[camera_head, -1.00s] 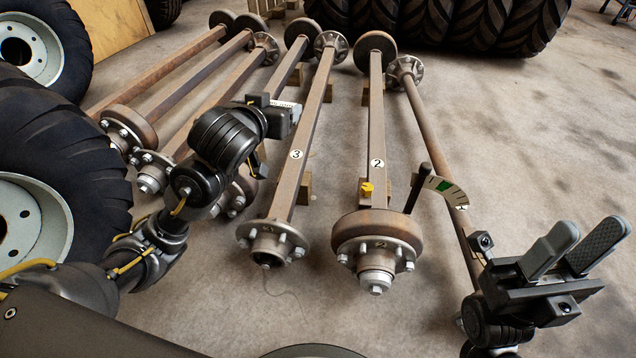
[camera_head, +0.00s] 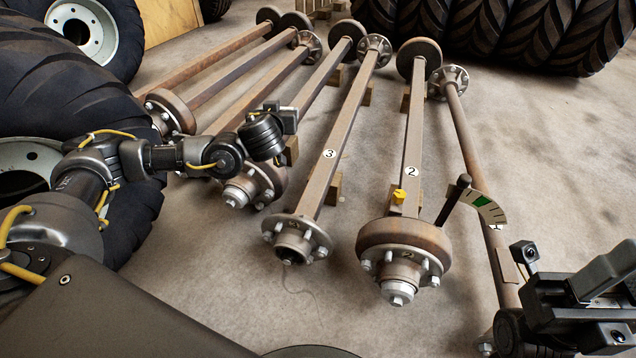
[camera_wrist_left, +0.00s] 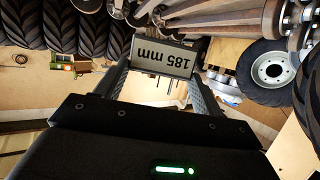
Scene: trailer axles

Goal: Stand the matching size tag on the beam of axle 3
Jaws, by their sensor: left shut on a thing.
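Axle 3's square rusty beam (camera_head: 342,128) runs away from me in the head view, with a round "3" label (camera_head: 329,153). Its near end is a studded hub (camera_head: 296,240). My left gripper (camera_head: 285,119) is left of this beam, over the neighbouring axle. In the left wrist view, the left gripper (camera_wrist_left: 162,82) is shut on a grey size tag (camera_wrist_left: 160,59) reading "185 mm", upside down there. I cannot make out the tag clearly in the head view. My right gripper (camera_head: 608,282) is at the right edge, partly cut off, its fingers apart and empty.
More axles lie left, beside large tyres (camera_head: 75,100). Wooden blocks (camera_head: 335,188) support the beams.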

